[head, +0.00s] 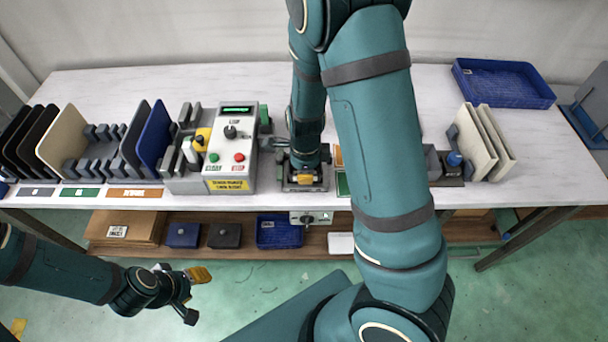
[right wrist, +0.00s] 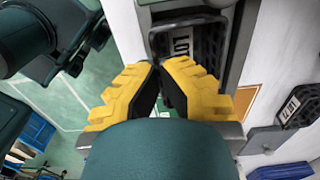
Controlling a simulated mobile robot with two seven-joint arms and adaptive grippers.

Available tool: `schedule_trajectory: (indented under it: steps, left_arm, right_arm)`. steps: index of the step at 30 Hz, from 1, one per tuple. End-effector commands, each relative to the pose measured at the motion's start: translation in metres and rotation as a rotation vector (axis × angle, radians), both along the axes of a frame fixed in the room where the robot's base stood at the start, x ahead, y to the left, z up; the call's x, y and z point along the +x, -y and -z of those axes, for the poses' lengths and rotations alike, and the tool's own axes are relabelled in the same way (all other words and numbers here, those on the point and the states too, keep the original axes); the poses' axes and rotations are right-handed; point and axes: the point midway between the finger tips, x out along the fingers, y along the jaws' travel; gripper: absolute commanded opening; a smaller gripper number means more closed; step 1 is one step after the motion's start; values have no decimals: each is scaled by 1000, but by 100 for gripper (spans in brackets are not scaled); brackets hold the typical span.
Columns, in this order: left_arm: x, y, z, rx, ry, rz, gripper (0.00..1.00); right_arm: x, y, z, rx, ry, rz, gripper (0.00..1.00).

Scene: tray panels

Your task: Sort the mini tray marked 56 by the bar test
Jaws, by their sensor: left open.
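I cannot read the number 56 on any tray. In the head view the right gripper (head: 304,178) points down at a grey fixture right of the tester (head: 225,130), which has a green display, a knob and green and red buttons. My left gripper (head: 193,295) is open and empty, in front of the table, over the floor.
Upright panels (head: 62,140) stand in grey racks at the table's left, above coloured labels (head: 135,193). Cream panels (head: 485,145) stand at the right. A blue tray (head: 503,84) lies at the back right. A lower shelf holds small blue and dark bins (head: 183,235). The back left table is clear.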

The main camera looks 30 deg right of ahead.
Motion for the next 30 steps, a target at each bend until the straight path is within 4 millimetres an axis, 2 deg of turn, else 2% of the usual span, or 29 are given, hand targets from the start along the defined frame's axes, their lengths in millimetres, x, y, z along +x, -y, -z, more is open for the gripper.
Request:
schedule_trajectory:
  steps: [30]
  left_arm:
    - [0,0,-34,0,0,0,45]
  right_arm:
    - [0,0,-29,0,0,0,0]
